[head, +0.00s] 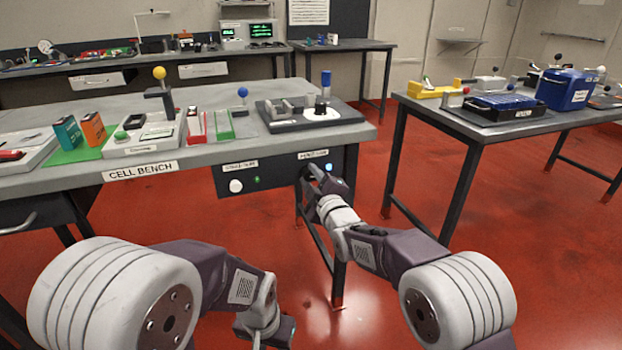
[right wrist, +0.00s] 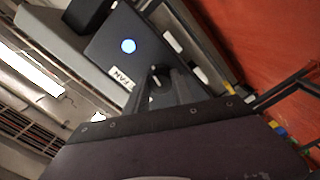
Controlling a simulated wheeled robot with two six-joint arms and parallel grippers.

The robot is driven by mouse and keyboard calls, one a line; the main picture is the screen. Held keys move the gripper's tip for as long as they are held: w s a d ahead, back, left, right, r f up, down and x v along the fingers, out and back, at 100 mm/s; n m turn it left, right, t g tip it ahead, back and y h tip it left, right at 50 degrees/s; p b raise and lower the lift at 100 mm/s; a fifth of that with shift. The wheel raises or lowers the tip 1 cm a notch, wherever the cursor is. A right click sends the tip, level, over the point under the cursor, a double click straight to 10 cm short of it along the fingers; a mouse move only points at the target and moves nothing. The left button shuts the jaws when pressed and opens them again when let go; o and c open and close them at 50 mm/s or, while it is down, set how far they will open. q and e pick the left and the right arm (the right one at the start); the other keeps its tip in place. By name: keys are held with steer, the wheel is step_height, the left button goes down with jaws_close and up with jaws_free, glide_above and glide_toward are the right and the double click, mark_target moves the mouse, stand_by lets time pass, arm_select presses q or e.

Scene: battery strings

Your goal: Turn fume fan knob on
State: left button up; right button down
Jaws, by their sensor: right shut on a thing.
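The dark control panel (head: 275,173) hangs under the front edge of the cell bench, at its right end. My right gripper (head: 309,172) is at the panel's right part, below a small white label, and covers the fan knob there. In the right wrist view its fingers (right wrist: 160,83) are shut on the small knob, beside a label reading FAN (right wrist: 121,77). The knob itself is mostly hidden between the fingers. A round blue light (right wrist: 128,46) glows on the panel near it. My left gripper (head: 268,330) is low at the bottom, partly out of frame, its jaws unclear.
A white knob (head: 235,186) and a green light (head: 257,180) are on the panel's left part. The cell bench (head: 190,155) holds several fixtures above. Another table (head: 480,125) stands at right, with open red floor between.

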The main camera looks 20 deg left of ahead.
steer(key=shift+f+n, duration=0.1)
steer(key=shift+n, duration=1)
steer(key=c, duration=1.1)
jaws_free()
steer(key=p+v, duration=0.2)
steer(key=v, duration=0.7)
